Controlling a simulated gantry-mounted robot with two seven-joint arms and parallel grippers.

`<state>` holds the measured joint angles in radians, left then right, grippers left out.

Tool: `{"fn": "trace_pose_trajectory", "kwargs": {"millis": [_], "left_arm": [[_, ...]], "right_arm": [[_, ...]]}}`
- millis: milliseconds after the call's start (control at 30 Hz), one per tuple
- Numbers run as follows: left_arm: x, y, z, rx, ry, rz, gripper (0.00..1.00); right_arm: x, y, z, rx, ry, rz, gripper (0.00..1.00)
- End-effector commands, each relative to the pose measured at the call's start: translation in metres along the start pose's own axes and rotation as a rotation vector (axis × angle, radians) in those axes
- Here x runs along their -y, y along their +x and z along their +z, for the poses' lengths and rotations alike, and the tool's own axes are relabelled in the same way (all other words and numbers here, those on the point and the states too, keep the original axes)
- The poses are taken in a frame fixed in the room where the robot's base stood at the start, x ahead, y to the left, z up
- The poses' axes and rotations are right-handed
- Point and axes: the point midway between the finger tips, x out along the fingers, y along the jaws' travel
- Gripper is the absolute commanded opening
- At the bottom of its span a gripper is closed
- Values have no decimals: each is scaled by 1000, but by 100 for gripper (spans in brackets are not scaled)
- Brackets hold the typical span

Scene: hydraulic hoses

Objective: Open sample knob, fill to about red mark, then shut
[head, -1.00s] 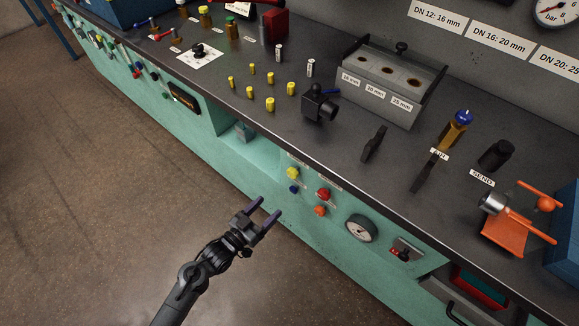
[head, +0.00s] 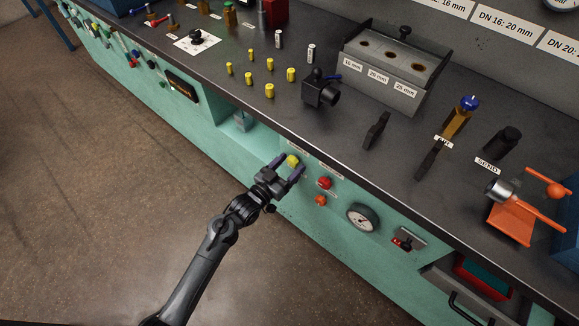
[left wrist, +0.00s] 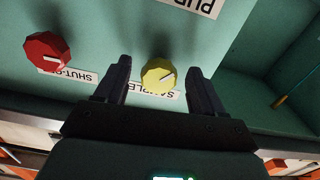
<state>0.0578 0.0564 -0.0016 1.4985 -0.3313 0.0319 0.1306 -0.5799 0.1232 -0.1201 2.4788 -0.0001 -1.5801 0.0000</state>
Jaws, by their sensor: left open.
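The yellow sample knob (head: 292,160) is on the teal front panel below the bench edge. In the left wrist view the yellow knob (left wrist: 158,75) sits between my open fingers, above a label that reads "SAMPLE" upside down; a gap shows on each side. My left gripper (head: 285,169) is open around or just in front of the knob; its exact depth I cannot tell. It also shows in the left wrist view (left wrist: 160,88). A small container (head: 242,121) stands in the recess left of the knob; no red mark can be made out. My right gripper is not in view.
A red shut-off knob (left wrist: 48,52) is beside the sample knob; it also shows in the head view (head: 324,183). An orange knob (head: 320,200), a gauge (head: 362,217) and a red switch (head: 403,243) are further right. The bench edge overhangs above.

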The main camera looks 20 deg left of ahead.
Motion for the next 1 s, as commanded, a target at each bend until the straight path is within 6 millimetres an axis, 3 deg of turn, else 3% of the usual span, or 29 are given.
{"fn": "trace_pose_trajectory", "kwargs": {"millis": [367, 700, 1000], "left_arm": [[0, 4, 0, 0, 0, 0, 67], [0, 4, 0, 0, 0, 1, 15], [-1, 4, -2, 0, -33, 1, 13]], "right_arm": [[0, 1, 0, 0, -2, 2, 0], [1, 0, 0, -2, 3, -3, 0], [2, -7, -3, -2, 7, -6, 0]]}}
